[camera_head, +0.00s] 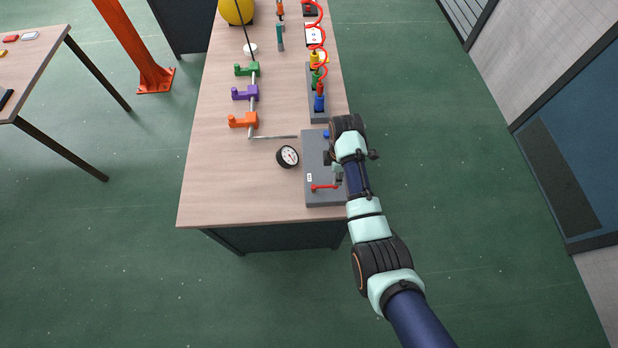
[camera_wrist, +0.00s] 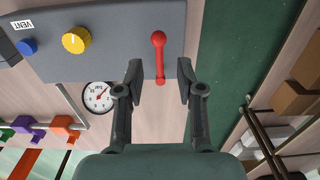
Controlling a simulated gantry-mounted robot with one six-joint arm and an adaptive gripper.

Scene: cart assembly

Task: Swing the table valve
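The table valve's red lever (camera_head: 323,187) is on a grey panel box (camera_head: 315,197) at the table's near right corner. In the wrist view the red lever (camera_wrist: 159,58) has a round knob and lies over the grey panel (camera_wrist: 120,50), its stem pointing toward my gripper. My gripper (camera_wrist: 161,80) is open, with one finger on each side of the lever's stem in the picture. I see no clear contact, and the height gap cannot be told. In the head view my arm hides part of the box and most of the gripper.
A yellow knob (camera_wrist: 76,40), a blue knob (camera_wrist: 27,46) and a VENT label (camera_wrist: 24,22) are on the panel. A dial gauge (camera_head: 288,156) lies left of the box. Coloured hooks (camera_head: 244,93) stand farther back. Green floor is free right of the table.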

